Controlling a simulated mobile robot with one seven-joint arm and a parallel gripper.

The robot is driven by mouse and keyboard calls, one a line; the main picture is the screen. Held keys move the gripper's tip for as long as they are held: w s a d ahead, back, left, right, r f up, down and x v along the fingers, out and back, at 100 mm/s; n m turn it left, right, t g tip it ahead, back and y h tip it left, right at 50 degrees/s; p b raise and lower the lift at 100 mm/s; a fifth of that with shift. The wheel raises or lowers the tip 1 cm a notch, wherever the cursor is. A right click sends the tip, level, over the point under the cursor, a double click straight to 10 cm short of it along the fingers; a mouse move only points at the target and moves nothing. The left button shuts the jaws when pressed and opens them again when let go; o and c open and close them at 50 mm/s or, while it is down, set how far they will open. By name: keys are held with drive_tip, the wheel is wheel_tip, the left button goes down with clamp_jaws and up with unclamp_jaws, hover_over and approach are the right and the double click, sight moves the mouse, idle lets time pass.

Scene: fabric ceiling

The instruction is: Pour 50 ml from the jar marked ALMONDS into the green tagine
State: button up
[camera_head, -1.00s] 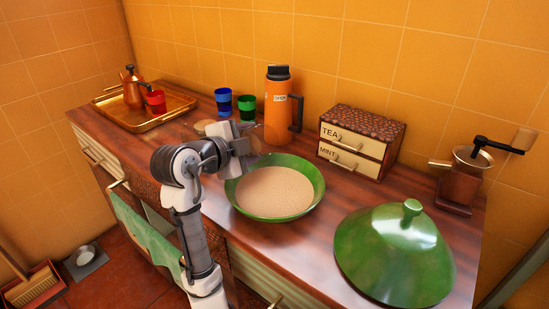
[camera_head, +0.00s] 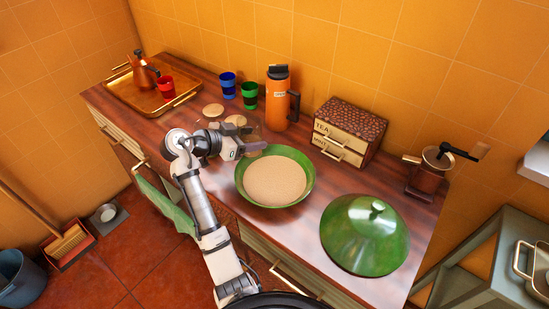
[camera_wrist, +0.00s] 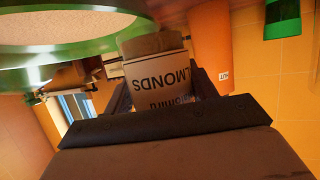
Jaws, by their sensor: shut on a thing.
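The jar marked ALMONDS (camera_wrist: 157,75) is between my fingers in the wrist view. Its lettering is upside down there, as is the whole scene, so the jar looks about upright. My gripper (camera_head: 242,148) is shut on it at the left rim of the green tagine (camera_head: 308,190); in the wrist view the fingers (camera_wrist: 160,95) flank the jar. The jar is hard to make out in the head view. The tagine is open and holds a pale, grainy filling (camera_head: 274,180). Its green lid (camera_head: 350,238) lies on the counter to the right.
An orange flask (camera_head: 277,105), green cup (camera_head: 249,96) and blue cup (camera_head: 228,86) stand behind. Round lids (camera_head: 213,110) lie left of them. A drawer box (camera_head: 350,125) and grinder (camera_head: 428,172) stand right. A brass tray (camera_head: 122,90) is far left.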

sight(240, 128)
drive_tip(key=shift+d+f, duration=0.1)
drive_tip(key=shift+r, duration=2.05)
